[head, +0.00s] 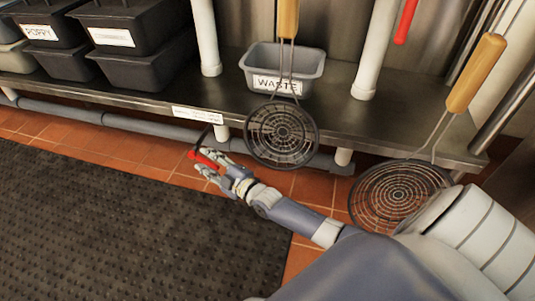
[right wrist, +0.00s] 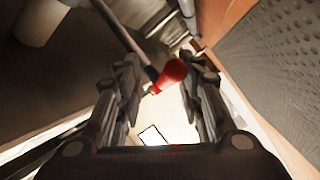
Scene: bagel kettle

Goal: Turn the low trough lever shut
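The low lever has a red grip (head: 203,159) on a thin dark stem below the front edge of the steel shelf, by the grey pipe. My right gripper (head: 207,167) reaches to it from below right. In the right wrist view, the red grip (right wrist: 170,75) sits between the two fingers of my right gripper (right wrist: 161,70). The fingers are apart, with gaps beside the grip, so the gripper is open around it and not closed on it. The far end of the lever is partly hidden by the fingers. My left gripper is not in view.
The steel shelf (head: 400,128) holds a grey WASTE tub (head: 262,63) and black bins (head: 143,68). Two wire skimmers (head: 281,135) (head: 392,193) with wooden handles hang or lean near my right arm. A grey pipe (head: 80,113) runs below the shelf. A dark mat (head: 110,220) covers the open tiled floor.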

